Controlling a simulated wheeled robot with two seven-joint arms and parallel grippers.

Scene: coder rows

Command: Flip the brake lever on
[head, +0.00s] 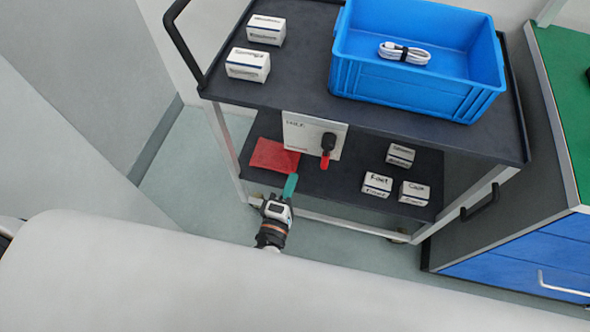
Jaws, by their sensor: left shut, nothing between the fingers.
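The brake lever (327,146) has a black round hub and a red tip that points down. It is mounted on a white plate (298,133) with dark print, just below the front edge of the cart's top shelf. My left gripper (290,185) has teal fingers, which are shut and empty. It is below and left of the lever, apart from it, in front of the lower shelf. My right gripper is not in view.
The dark cart (305,95) carries a blue crate (415,92) with a white cable (404,53) and two white boxes (248,64). Its lower shelf holds a red flat piece (273,156) and several small boxes (377,184). A cabinet (520,255) with blue drawers stands at right.

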